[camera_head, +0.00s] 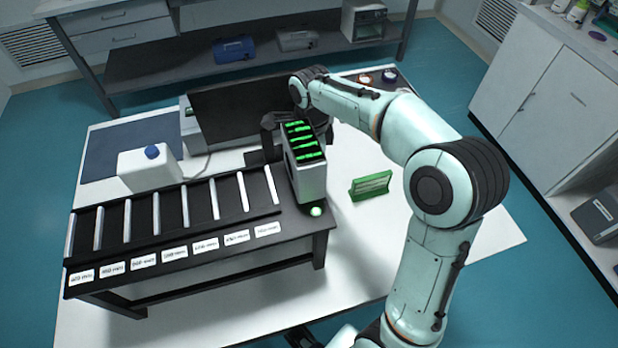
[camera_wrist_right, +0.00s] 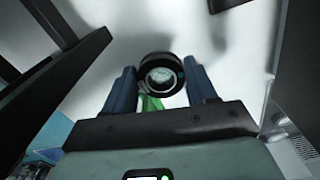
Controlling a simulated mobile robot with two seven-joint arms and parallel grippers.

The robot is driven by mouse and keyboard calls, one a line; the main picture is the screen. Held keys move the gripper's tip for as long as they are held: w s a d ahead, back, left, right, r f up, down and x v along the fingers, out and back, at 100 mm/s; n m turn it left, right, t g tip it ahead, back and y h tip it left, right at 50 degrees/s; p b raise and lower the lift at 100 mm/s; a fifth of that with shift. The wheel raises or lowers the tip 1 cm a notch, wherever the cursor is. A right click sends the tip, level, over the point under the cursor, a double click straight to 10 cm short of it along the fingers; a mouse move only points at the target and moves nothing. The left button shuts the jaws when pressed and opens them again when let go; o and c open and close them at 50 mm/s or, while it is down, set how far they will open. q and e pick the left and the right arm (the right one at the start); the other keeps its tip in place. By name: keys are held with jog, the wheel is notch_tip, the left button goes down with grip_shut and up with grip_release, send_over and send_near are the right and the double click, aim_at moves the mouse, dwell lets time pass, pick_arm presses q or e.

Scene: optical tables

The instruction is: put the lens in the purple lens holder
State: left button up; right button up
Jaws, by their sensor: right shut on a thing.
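In the right wrist view, my right gripper (camera_wrist_right: 160,70) is shut on a round lens (camera_wrist_right: 164,77) in a black ring, held between its two blue fingers. In the head view, my right arm reaches over the table from the right. Its hand is mostly hidden behind a grey box with green lit rows, and I cannot make out the lens there. I see no purple lens holder in either view. My left gripper is not in view.
The grey box (camera_head: 308,180) stands at the right end of a black rack (camera_head: 190,258) with several labelled slots. A green holder (camera_head: 371,186) stands on the white table (camera_head: 440,262). A white container with a blue cap (camera_head: 148,170) is behind the rack. The right of the table is mostly clear.

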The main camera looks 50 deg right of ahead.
notch_tip(320, 180, down, 7)
jog(key=shift+f+b, duration=0.2)
jog(key=shift+b, duration=0.25)
jog(key=shift+f, duration=0.1)
jog(key=o, duration=1.1)
jog(key=shift+c, duration=0.2)
